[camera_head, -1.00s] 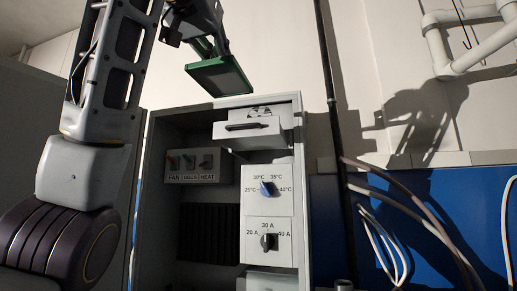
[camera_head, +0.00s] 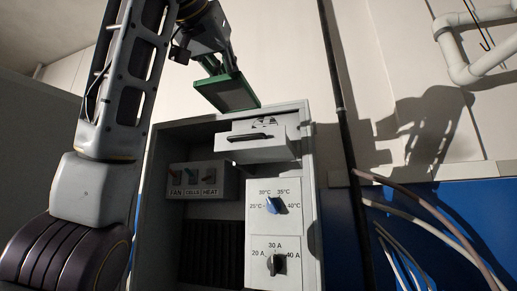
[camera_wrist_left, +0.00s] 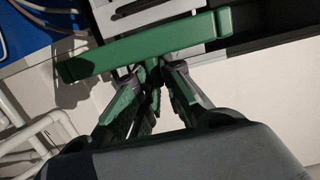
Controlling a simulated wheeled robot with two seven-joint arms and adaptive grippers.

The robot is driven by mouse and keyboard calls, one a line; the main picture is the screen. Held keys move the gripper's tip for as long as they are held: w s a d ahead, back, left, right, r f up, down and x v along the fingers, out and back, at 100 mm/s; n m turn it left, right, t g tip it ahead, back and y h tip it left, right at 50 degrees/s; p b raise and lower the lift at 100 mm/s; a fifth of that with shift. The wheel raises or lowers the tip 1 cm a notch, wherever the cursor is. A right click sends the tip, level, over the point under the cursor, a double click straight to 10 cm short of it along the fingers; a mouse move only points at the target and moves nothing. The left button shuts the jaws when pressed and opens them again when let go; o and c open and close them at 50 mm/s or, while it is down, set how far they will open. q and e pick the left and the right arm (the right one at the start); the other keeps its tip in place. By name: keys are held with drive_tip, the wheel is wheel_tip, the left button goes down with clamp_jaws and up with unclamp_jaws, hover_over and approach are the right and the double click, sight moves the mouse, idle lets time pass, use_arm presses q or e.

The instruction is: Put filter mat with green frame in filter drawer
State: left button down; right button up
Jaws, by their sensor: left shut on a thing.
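The filter mat with green frame (camera_head: 231,93) is in my left gripper (camera_head: 218,66), which is shut on it. In the head view the mat hangs tilted, its grey face showing, near the top edge of the grey cabinet and up and left of the filter drawer. The filter drawer (camera_head: 258,150) is a grey box with a dark handle that juts from the cabinet's upper right; its inside is mostly hidden. In the left wrist view the green frame (camera_wrist_left: 150,45) lies across my left fingertips (camera_wrist_left: 152,75). My right gripper is not in view.
A dark vertical pipe (camera_head: 338,90), cables (camera_head: 440,215) and white pipes (camera_head: 460,60) are to the right.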

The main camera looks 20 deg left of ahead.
use_arm(q)
drive_tip(key=shift+w+d+r+p, duration=0.1)
drive_tip(key=shift+w+r+p, duration=0.05)
drive_tip(key=shift+w+p, duration=1.25)
drive_tip(key=shift+w, duration=0.35)
drive_tip(key=shift+w+p, duration=0.45)
drive_tip(key=shift+p, duration=0.05)
drive_tip(key=shift+w+p, duration=0.45)
drive_tip(key=w+f+p, duration=0.1)
drive_tip(key=w, duration=0.3)
drive_tip(key=w+f+p, duration=0.1)
drive_tip(key=w+p, duration=0.1)
drive_tip(key=w, duration=0.3)
drive_tip(key=w+f+p, duration=0.1)
drive_tip(key=w, duration=0.3)
drive_tip(key=shift+w+d+f+p, duration=0.2)
drive_tip(key=shift+w+p, duration=0.15)
drive_tip(key=shift+f, duration=0.15)
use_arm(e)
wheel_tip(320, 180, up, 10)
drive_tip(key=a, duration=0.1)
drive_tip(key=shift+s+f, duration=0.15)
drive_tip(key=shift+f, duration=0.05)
